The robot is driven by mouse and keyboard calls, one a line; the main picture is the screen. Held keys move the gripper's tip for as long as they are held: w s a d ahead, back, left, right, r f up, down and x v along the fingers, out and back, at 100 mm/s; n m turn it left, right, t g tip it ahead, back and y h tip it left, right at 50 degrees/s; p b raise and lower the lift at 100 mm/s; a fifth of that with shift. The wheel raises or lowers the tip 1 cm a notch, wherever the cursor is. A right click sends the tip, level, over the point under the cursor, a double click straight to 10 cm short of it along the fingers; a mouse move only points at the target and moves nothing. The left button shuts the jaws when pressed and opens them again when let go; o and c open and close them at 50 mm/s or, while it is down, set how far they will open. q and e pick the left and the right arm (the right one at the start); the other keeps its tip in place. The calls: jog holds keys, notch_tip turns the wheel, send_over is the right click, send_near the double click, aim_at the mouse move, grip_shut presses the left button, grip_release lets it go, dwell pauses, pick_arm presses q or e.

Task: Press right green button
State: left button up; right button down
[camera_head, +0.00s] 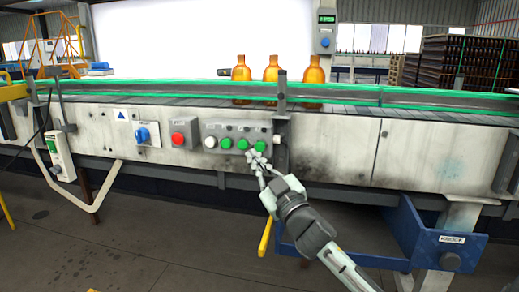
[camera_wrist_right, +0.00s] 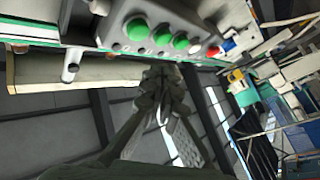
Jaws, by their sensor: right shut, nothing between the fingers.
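The right green button (camera_head: 260,146) is the rightmost of three green buttons on a grey control box (camera_head: 235,130) on the conveyor's front. In the right wrist view the row appears reversed, and this button (camera_wrist_right: 138,28) is the leftmost green one. My right gripper (camera_head: 257,159) is shut and empty, with its fingertips just below the right green button. In the wrist view its fingertips (camera_wrist_right: 160,70) lie below the green row. I cannot tell whether they touch the box. My left gripper is not in view.
The middle green button (camera_head: 242,145), left green button (camera_head: 226,144) and a white button (camera_head: 210,142) sit alongside. A red button (camera_head: 178,138) and blue switch (camera_head: 142,135) are further left. Three amber bottles (camera_head: 271,68) stand on the conveyor. A blue drawer (camera_head: 440,247) juts out at lower right.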

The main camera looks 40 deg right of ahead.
aim_at(260, 146)
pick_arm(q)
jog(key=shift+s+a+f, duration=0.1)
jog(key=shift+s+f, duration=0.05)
pick_arm(e)
jog(key=w+d, duration=0.2)
jog(key=shift+w+d, duration=0.1)
jog(key=shift+d, duration=0.2)
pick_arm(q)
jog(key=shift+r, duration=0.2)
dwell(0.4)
pick_arm(e)
jog(key=shift+w+d, duration=0.1)
jog(key=shift+d, duration=0.05)
dwell(0.5)
jog(key=shift+w+d, duration=0.2)
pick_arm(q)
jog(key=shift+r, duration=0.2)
pick_arm(e)
jog(key=shift+w+d, duration=0.3)
jog(key=shift+d, duration=0.05)
dwell(0.6)
pick_arm(q)
jog(key=shift+p, duration=0.3)
pick_arm(e)
jog(key=shift+s+a, duration=0.1)
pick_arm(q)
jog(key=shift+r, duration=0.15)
pick_arm(e)
jog(key=shift+s+a, duration=0.5)
jog(key=shift+a, duration=0.1)
